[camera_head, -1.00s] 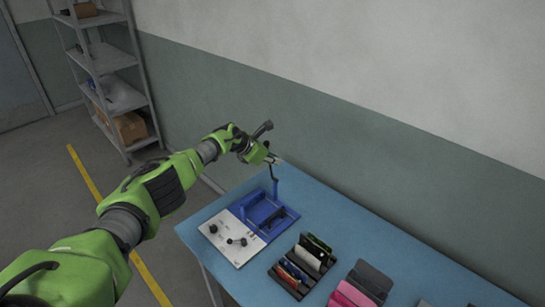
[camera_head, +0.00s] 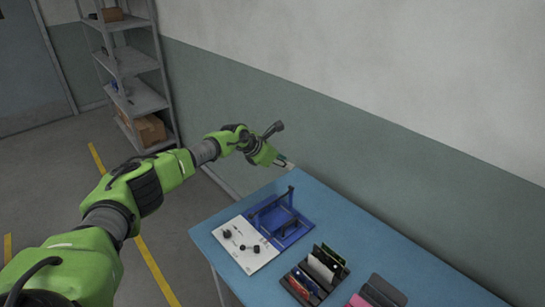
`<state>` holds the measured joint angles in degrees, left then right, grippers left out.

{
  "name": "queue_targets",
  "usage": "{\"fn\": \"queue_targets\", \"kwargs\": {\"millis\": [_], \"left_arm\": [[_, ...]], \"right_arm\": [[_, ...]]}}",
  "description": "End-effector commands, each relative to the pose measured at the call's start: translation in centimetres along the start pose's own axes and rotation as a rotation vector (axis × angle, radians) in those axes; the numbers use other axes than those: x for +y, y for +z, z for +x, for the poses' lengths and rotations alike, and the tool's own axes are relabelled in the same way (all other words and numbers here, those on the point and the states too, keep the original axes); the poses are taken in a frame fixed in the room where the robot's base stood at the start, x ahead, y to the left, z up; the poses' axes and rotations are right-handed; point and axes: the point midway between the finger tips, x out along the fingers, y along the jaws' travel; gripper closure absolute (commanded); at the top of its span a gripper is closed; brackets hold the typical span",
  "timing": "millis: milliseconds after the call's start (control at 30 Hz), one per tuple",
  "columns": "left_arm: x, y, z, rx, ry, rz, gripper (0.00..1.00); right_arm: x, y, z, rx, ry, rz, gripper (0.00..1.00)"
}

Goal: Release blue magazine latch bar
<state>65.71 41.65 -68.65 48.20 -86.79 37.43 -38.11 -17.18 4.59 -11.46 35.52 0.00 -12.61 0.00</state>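The blue magazine (camera_head: 291,226) stands on the blue table with a raised frame at its back. A dark latch bar (camera_head: 272,205) runs along the top of this frame, with a dark end at its right. My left gripper (camera_head: 285,163) is above and behind the magazine, against the wall. Its fingers look small, parted and empty, clear of the bar. My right gripper is out of view.
A white panel with black knobs (camera_head: 241,257) lies left of the magazine. A black rack of coloured cases (camera_head: 318,270) and pink and dark cases (camera_head: 382,291) stand in front. The table (camera_head: 350,222) is clear at the back right. Grey shelves (camera_head: 130,64) stand far left.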

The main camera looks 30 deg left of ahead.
Motion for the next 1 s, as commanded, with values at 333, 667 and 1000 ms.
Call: {"fn": "queue_targets", "kwargs": {"millis": [333,667,1000], "left_arm": [[-0.2,-0.2,-4.6,0.005,-0.002,0.003,0.77],[-0.3,-0.1,-7.1,0.005,-0.005,0.003,0.77],[-0.3,-0.1,-7.2,0.005,-0.004,0.002,0.77]], "right_arm": [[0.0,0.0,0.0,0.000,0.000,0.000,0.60],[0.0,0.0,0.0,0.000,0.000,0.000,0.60],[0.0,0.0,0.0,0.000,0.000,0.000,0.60]]}}
